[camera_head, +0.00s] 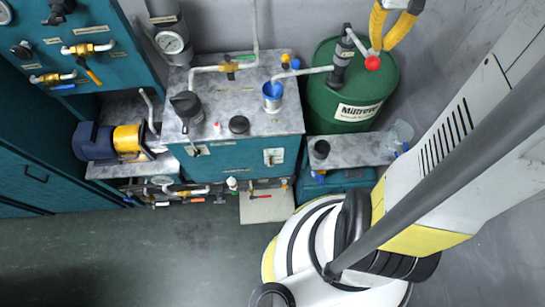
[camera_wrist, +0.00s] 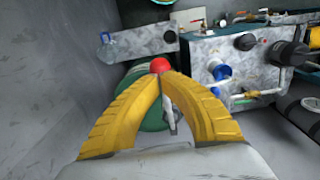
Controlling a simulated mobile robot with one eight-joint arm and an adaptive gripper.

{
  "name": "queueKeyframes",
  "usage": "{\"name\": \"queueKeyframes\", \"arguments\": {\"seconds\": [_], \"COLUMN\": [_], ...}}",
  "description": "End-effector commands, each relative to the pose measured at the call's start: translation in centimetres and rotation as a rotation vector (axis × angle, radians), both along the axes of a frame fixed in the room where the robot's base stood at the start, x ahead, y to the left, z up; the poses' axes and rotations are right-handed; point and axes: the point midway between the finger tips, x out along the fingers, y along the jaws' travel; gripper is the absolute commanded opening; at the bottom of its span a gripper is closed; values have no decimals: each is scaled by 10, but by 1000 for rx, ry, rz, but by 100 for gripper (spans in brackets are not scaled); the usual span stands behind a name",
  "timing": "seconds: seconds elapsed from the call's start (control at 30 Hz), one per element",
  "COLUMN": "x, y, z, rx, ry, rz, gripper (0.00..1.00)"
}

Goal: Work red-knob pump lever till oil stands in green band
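The red knob (camera_head: 372,62) is on the end of a thin pale lever on a grey hand pump (camera_head: 341,60). The pump stands on a green drum (camera_head: 349,100). My gripper (camera_head: 381,48) comes in from the top with its two yellow fingers close above the knob. In the wrist view, the fingertips (camera_wrist: 161,75) lie close together at the near side of the red knob (camera_wrist: 159,64), with the lever seen between the fingers. I cannot tell whether they grip it. An oil gauge with a green band cannot be made out.
A teal cabinet with a marble top (camera_head: 240,100) stands left of the drum, with a blue cup (camera_head: 272,95), pipes and valves on it. A clear bottle (camera_head: 402,132) stands on the low right shelf. The floor (camera_head: 150,260) in front is clear.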

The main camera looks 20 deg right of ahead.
Motion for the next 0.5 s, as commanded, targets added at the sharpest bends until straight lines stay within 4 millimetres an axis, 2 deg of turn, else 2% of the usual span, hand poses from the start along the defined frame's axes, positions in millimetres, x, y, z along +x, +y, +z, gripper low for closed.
{"name": "queueKeyframes", "arguments": {"seconds": [0.27, 0.5], "x": [0, 0], "y": [0, 0], "z": [5, 31], "rx": [0, 0], "ry": [0, 0], "rz": [0, 0], "gripper": [0, 0]}}
